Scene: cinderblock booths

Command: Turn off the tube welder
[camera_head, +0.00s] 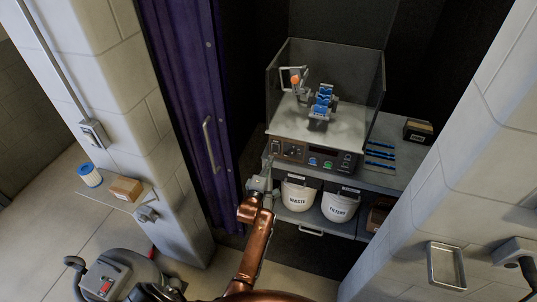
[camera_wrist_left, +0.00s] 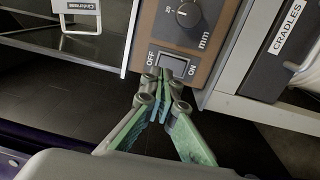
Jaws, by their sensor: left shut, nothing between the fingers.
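The tube welder (camera_head: 318,128) stands on the grey bench inside a clear-walled enclosure, with blue clamps and an orange-tipped lever. Its dark control panel (camera_head: 310,156) faces me below the enclosure. In the left wrist view a rocker switch (camera_wrist_left: 173,65) sits on the panel between the words OFF and ON, below a round black dial (camera_wrist_left: 188,14). My left gripper (camera_head: 267,168) is shut and empty, at the panel's left end. In the left wrist view its fingertips (camera_wrist_left: 167,76) are right at the switch and cover its lower part. I cannot tell contact or the switch's tilt.
Several blue-and-dark rods (camera_head: 380,154) and a box (camera_head: 418,130) lie on the bench at right.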

